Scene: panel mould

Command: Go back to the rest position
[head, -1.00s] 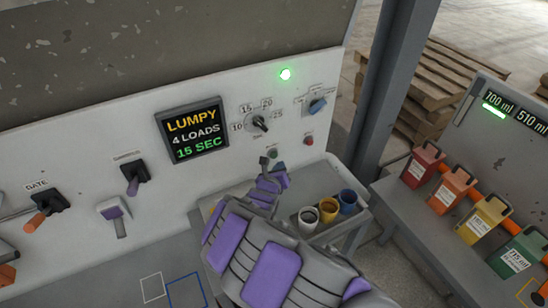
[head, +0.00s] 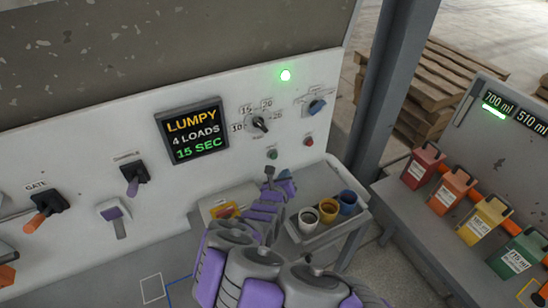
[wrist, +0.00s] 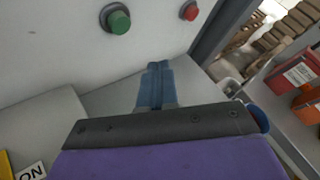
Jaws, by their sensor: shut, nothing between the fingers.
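My gripper (head: 268,173) is in front of the white control panel (head: 75,150), just below the green button (head: 271,155) and the red button (head: 309,141). In the wrist view my gripper (wrist: 155,68) is shut and empty, its blue fingers together. The green button (wrist: 118,20) and the red button (wrist: 189,11) stand beyond the fingertips, with a visible gap. The screen (head: 192,130) reads LUMPY, 4 LOADS, 15 SEC. A green lamp (head: 286,75) is lit.
A tray (head: 340,221) with grey, yellow and blue cups stands right of my arm. Red, orange, yellow and green containers (head: 484,218) line the right bench. A yellow-and-red item (head: 225,210) lies left of my gripper. A dark post (head: 385,85) rises behind.

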